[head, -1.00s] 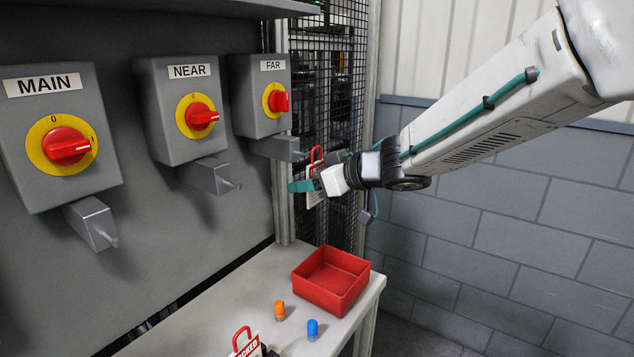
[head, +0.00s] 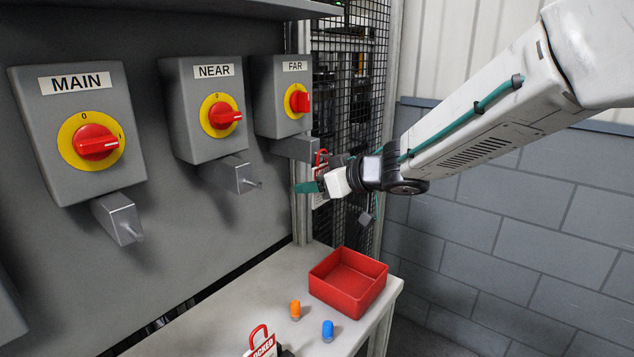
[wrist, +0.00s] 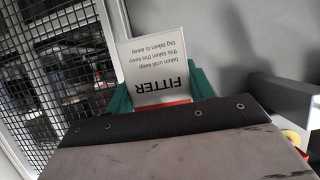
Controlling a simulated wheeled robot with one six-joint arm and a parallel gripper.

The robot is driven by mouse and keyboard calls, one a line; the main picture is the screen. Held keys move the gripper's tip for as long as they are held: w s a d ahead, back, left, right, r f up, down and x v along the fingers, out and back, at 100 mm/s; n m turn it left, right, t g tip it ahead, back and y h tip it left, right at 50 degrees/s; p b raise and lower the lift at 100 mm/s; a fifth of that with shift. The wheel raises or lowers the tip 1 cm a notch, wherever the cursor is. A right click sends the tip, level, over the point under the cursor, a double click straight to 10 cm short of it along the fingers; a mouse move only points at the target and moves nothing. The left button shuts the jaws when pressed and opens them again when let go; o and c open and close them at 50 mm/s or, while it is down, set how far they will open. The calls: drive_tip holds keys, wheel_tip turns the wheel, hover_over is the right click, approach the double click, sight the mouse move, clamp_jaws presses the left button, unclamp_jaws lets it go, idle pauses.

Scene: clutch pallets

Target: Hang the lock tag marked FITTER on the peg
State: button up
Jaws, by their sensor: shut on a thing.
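The white lock tag marked FITTER (wrist: 160,66) is in my gripper (wrist: 162,92), held between the green fingers. In the wrist view its lettering is upside down, with a bit of red at its lower edge. In the head view the tag's red loop (head: 322,157) shows above my gripper (head: 308,187), which partly hides the tag. Grey brackets with pegs are under the switch boxes: MAIN (head: 118,215), NEAR (head: 236,174) and FAR (head: 294,148). My gripper is just below and right of the FAR bracket in the picture, with the tag apart from the pegs.
A wire mesh fence (head: 350,90) stands behind my gripper. The bench (head: 225,312) below holds a red bin (head: 346,297), an orange piece (head: 295,310), a blue piece (head: 327,331) and a red-looped tag reading LOCKED (head: 262,347) at the front edge.

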idle(0.3)
drive_tip(key=o, duration=1)
drive_tip(key=shift+o, duration=0.2)
